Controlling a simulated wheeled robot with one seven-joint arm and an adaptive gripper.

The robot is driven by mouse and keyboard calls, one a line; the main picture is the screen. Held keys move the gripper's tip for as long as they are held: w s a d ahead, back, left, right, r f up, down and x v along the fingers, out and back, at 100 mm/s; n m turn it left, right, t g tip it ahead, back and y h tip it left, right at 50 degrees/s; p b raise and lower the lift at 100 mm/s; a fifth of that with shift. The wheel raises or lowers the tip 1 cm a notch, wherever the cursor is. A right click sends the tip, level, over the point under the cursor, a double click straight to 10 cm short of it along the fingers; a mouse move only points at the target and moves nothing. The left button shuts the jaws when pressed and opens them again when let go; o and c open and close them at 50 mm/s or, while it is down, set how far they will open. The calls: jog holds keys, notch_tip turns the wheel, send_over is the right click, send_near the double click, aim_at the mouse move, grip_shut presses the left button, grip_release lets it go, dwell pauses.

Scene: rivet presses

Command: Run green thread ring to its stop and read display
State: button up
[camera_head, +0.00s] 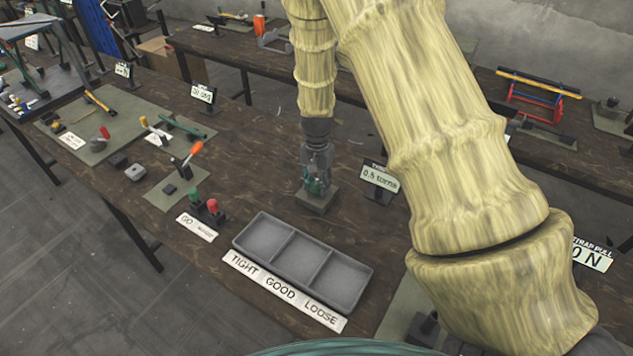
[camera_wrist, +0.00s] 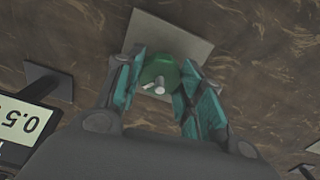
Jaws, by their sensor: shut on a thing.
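My gripper (camera_head: 317,182) points down at the middle of the table, shut on the green thread ring (camera_wrist: 158,72). In the wrist view its teal finger pads (camera_wrist: 162,66) stand on either side of the ring. A pale metal stud end shows at the ring's near side. The ring is over a grey square base (camera_head: 316,201), which also shows in the wrist view (camera_wrist: 172,38). The display (camera_head: 380,178) beside it seems to read 0.5 turns; in the wrist view the display (camera_wrist: 18,122) is upside down and partly cut off.
A grey tray (camera_head: 262,219) with three empty compartments, labelled TIGHT, GOOD, LOOSE, lies in front. A stand with green and red handled gauges (camera_head: 208,208) is left of it. An orange-handled tool (camera_head: 190,155) lies farther left. Bare table lies behind the stand.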

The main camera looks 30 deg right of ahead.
aim_at(317, 184)
jog(key=o, duration=1)
jog(key=shift+r, duration=0.1)
notch_tip(317, 184, up, 12)
jog(key=shift+f, duration=0.1)
dwell(0.9)
